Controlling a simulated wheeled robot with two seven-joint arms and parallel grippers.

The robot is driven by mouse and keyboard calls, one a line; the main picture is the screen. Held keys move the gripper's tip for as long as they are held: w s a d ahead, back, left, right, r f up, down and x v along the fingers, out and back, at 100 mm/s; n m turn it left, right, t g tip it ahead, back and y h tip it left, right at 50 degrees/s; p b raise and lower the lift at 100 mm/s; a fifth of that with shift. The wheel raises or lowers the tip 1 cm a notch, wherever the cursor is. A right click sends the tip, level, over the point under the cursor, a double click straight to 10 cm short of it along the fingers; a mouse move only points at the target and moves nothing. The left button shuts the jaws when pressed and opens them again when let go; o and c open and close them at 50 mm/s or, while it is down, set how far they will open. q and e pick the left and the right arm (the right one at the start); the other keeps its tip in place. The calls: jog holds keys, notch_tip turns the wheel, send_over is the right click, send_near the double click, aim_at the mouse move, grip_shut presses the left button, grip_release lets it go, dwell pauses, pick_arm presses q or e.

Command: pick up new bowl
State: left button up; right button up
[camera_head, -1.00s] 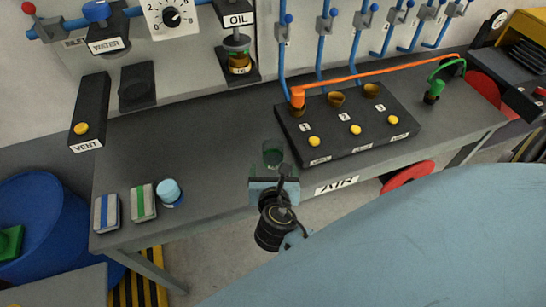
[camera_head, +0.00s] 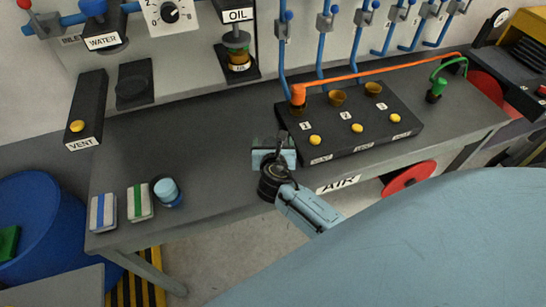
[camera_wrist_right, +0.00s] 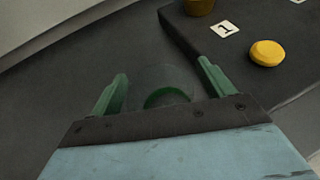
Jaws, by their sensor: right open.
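A small, dark, see-through bowl with a green tint (camera_wrist_right: 163,90) sits on the grey bench top beside the black station panel. In the right wrist view it lies between the two green fingers of my right gripper (camera_wrist_right: 160,88), with a finger on either side. The fingers stand apart and the gripper is open; I see no clear contact with the bowl. In the head view my right gripper (camera_head: 273,145) is over the bench's front part, left of the panel, and mostly hides the bowl. My left gripper is not in view.
The black panel (camera_head: 350,140) with yellow buttons and brown cups (camera_head: 337,98) stands close to the right of my gripper. Two striped blocks (camera_head: 103,212) and a light blue-topped jar (camera_head: 166,189) are at the bench's left. The bench between is clear.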

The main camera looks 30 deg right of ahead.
jog(key=shift+w, duration=0.1)
jog(key=c, duration=1.1)
